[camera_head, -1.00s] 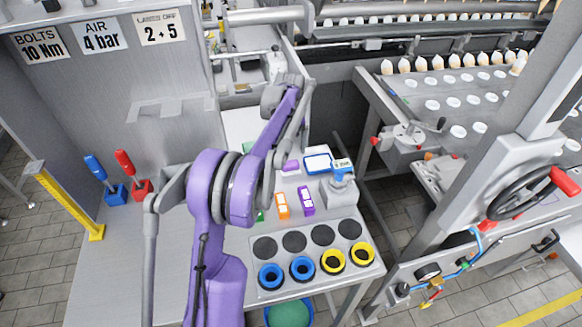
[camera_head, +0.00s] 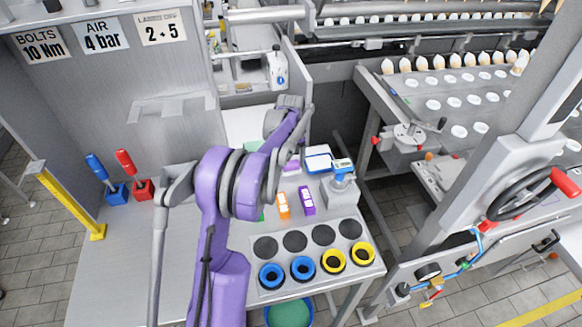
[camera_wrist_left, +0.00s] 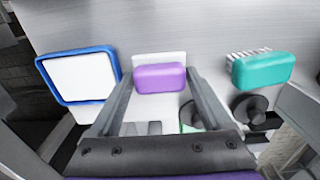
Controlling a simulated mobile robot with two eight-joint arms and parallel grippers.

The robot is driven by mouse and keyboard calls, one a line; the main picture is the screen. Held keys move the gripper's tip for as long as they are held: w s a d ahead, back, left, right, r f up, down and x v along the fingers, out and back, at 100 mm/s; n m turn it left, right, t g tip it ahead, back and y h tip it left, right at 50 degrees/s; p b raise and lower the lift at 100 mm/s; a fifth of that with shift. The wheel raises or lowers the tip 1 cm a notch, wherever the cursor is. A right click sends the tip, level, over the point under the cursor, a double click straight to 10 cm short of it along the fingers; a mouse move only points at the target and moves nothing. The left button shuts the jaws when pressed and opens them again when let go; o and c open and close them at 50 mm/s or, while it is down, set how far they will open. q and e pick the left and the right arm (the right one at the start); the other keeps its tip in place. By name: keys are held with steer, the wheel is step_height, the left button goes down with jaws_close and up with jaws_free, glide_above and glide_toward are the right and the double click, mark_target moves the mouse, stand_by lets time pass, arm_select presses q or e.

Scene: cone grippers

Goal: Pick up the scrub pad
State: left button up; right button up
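A rounded purple block (camera_wrist_left: 160,77), which I take to be the scrub pad, lies on a pale backing on the bench in the left wrist view. A small part of it (camera_head: 291,165) shows in the head view beside my purple left arm. My left gripper (camera_wrist_left: 160,88) is open, with its two grey fingers spread to either side of the block's near edge. I cannot tell whether they touch it. The rest of the block is hidden by my arm in the head view. My right gripper is not in view.
A teal block with a bristled white part (camera_wrist_left: 262,69) lies to one side, a blue-framed white panel (camera_wrist_left: 79,78) to the other. Orange (camera_head: 283,206) and purple (camera_head: 306,200) small items lie nearby. Blue and yellow rings (camera_head: 302,268) stand at the bench's front edge.

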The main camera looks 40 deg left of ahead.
mark_target(291, 161)
arm_select(q)
steer(key=c, duration=0.6)
step_height(291, 161, up, 10)
steer(key=o, duration=0.8)
steer(key=c, duration=0.5)
